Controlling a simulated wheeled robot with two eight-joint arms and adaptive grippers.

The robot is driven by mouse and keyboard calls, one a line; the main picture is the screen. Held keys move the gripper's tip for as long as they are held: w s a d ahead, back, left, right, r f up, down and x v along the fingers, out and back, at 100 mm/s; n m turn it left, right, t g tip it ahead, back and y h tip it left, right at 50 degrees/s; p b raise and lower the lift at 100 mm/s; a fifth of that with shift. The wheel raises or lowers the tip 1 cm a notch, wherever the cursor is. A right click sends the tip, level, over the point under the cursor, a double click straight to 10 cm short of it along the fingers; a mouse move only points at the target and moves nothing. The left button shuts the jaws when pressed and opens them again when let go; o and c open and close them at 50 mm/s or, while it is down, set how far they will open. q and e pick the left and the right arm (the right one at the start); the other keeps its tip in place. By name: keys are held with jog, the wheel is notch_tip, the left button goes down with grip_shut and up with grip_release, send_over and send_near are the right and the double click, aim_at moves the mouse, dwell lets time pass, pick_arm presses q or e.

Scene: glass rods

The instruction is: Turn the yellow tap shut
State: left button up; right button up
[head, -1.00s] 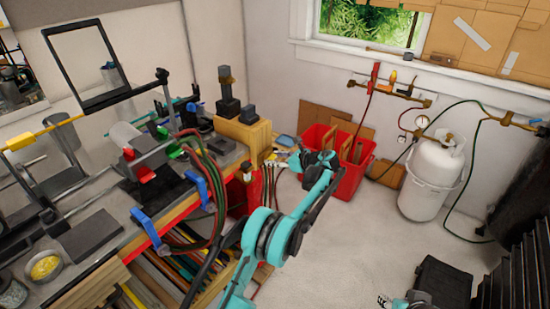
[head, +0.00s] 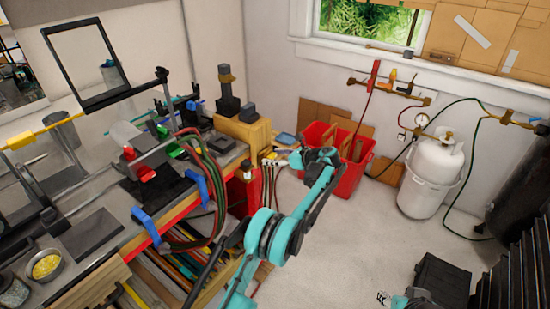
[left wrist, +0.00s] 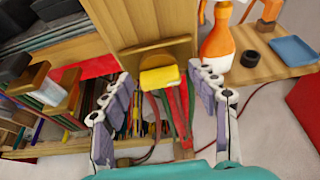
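A yellow block-shaped piece (left wrist: 160,78), which looks like the yellow tap's handle, is in the middle of the left wrist view. It sits in front of a wooden panel (left wrist: 150,48), with red and green hoses (left wrist: 180,115) hanging below. My left gripper (left wrist: 160,72) is open, one finger on each side of the yellow piece, with gaps on both sides. I cannot tell the depth between fingertips and piece. In the head view my left gripper (head: 286,160) is at the bench's far end, small and partly hidden by its wrist. Part of what looks like my right gripper (head: 383,298) shows at the bottom edge.
The workbench (head: 85,275) with clamps and rods stands at left. Red bins (head: 352,178) are just beyond my left wrist. An orange and white bottle (left wrist: 217,48) and blue tray (left wrist: 293,50) are right of the gripper. A white gas cylinder (head: 432,175) stands at right. The middle floor is clear.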

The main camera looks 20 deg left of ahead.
pick_arm(q)
jog(key=shift+d+r, duration=0.1)
jog(key=shift+d, duration=0.05)
jog(key=v, duration=1.1)
jog(key=shift+d, duration=0.35)
jog(key=shift+s, duration=0.1)
